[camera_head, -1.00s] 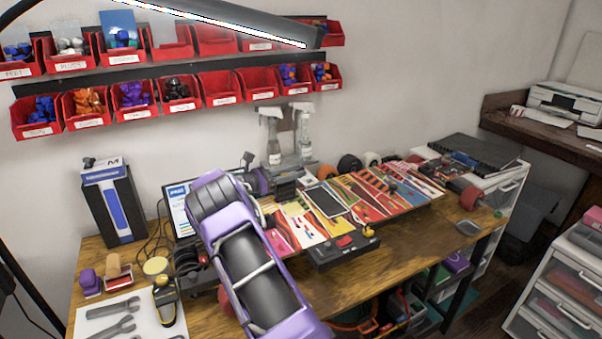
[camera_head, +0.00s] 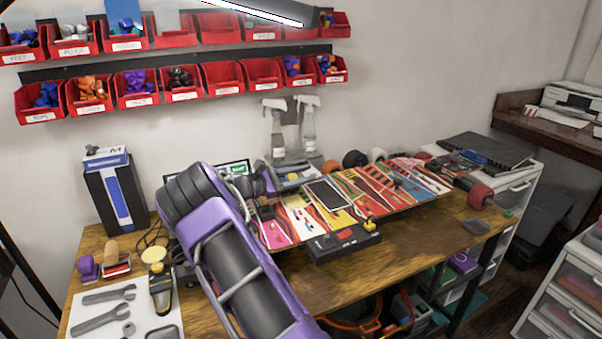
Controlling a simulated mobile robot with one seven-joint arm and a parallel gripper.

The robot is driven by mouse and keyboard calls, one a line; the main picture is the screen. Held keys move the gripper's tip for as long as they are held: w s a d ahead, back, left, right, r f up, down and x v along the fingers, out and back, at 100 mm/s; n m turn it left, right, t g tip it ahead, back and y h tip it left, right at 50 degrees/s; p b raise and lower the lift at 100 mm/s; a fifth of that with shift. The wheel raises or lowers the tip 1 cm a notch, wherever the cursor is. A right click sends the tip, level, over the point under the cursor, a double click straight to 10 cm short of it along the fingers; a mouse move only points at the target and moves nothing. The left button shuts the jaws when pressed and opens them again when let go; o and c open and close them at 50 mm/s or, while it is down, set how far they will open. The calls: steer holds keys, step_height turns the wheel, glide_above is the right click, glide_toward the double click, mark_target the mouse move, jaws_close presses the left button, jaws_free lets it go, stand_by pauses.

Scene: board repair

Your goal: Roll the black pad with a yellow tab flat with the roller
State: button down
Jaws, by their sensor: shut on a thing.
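A flat dark rectangular pad (camera_head: 327,195) lies on the colourful graphic board (camera_head: 410,186) on the wooden bench. Yellow shows near the pad, but I cannot tell a tab from the board's print. My purple and black arm crosses the front of the bench, left of the pad. My gripper is hidden behind the arm's wrist, so its jaws and anything in them cannot be seen. I cannot make out a roller in this view.
A black box with red and yellow parts (camera_head: 344,243) stands at the board's front edge. Spray bottles (camera_head: 308,130) stand behind the board. Wrenches (camera_head: 104,318) and a yellow-topped tool (camera_head: 161,290) lie left of my arm. The bench (camera_head: 425,237) is clear at front right.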

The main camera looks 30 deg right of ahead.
steer(key=shift+s+a+f, duration=0.1)
steer(key=shift+s+f, duration=0.45)
steer(key=shift+s+f+m+b, duration=0.35)
steer(key=shift+m+b, duration=0.1)
steer(key=shift+m, duration=0.15)
steer(key=c, duration=0.6)
jaws_free()
steer(key=shift+c, duration=0.2)
steer(key=shift+r, duration=0.1)
steer(key=shift+w+a, duration=0.1)
steer(key=shift+a, duration=0.15)
steer(key=a, duration=1.1)
steer(key=w+a+p, duration=0.1)
steer(key=a, duration=0.5)
